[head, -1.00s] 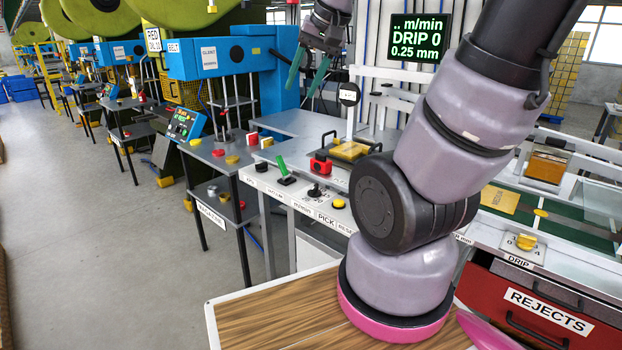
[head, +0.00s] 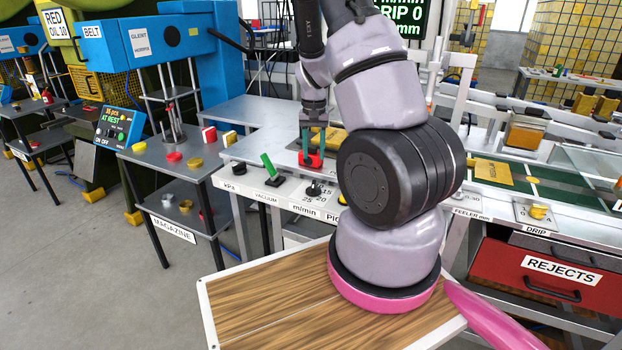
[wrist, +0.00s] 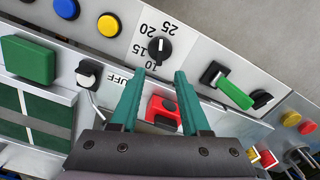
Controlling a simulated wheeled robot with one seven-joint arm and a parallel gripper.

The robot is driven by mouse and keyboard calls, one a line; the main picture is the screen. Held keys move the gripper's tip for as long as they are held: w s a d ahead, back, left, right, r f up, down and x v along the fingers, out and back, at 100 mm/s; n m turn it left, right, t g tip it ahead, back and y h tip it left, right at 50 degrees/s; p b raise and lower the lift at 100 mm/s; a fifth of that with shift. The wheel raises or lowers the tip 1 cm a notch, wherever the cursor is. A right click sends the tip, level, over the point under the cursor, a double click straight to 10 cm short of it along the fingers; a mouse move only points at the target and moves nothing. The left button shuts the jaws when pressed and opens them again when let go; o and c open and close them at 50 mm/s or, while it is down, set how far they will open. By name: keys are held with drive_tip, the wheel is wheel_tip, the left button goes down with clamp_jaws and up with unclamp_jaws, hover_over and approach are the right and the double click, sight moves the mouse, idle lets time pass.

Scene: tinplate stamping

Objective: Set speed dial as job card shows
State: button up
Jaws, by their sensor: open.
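The speed dial (head: 315,189), a black knob above an m/min label, sits on the front control panel. In the wrist view, the dial (wrist: 160,48) has a scale marked 10, 15, 20 and 25; its exact setting is too small to read surely. My gripper (head: 312,150) is above the panel, pointing down. In the wrist view, my gripper (wrist: 160,74) has two teal fingers, open and empty, with tips just short of the dial and apart from it. A red block with a black top (wrist: 164,113) shows between the fingers. I cannot make out a job card.
A green lever (head: 270,168) stands left of the dial; it shows in the wrist view (wrist: 235,95). Yellow (wrist: 109,25) and blue (wrist: 66,8) buttons sit on the other side. The display (head: 408,22) is partly hidden by my arm. A red REJECTS drawer (head: 548,275) is at right.

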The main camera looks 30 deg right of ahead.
sight(314, 184)
wheel_tip(314, 184, down, 11)
drive_tip(key=shift+r, duration=0.2)
idle(0.3)
clamp_jaws()
